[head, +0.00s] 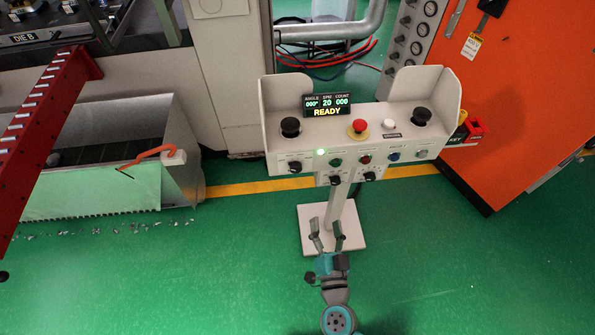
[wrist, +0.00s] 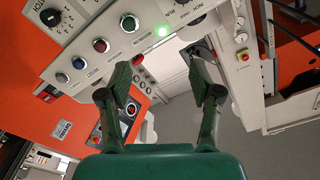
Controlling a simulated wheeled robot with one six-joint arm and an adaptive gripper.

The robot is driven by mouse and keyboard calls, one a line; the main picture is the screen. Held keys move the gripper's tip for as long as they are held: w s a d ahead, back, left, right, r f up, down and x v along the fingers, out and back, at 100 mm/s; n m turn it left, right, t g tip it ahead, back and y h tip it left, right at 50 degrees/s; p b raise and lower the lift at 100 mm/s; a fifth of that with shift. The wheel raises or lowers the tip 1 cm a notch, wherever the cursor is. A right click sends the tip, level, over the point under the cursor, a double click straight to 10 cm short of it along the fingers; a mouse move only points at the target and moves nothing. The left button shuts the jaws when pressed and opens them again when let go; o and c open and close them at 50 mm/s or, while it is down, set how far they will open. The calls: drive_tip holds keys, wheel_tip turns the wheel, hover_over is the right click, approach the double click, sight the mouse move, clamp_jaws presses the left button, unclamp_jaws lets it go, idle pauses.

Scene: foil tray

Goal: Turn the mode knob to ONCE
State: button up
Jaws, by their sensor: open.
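The control stand (head: 280,145) carries several black rotary knobs: a front-left knob (head: 295,167) and two lower ones, a lower-left knob (head: 336,181) and a lower-right knob (head: 369,176). Their labels are too small to read in the head view, so I cannot tell which is the mode knob or where it points. The wrist view shows the panel turned over, with one knob (wrist: 50,17) at top left and another (wrist: 181,3) cut by the top edge. My gripper (head: 327,225) is open and empty, below and in front of the panel; its spread fingers also show in the wrist view (wrist: 162,70).
A display (head: 327,105) reads READY. Green (head: 336,162), red (head: 365,158) and blue (head: 394,156) buttons line the front, with a lit green lamp (head: 320,152). A red mushroom button (head: 358,127) sits on top. The green floor around my arm is clear.

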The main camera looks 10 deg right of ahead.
drive_tip(key=m, duration=0.2)
approach(296, 170)
drive_tip(key=shift+g, duration=0.3)
drive_tip(key=w, duration=0.9)
drive_tip(key=shift+w+d+r, duration=0.2)
drive_tip(key=c, duration=1.1)
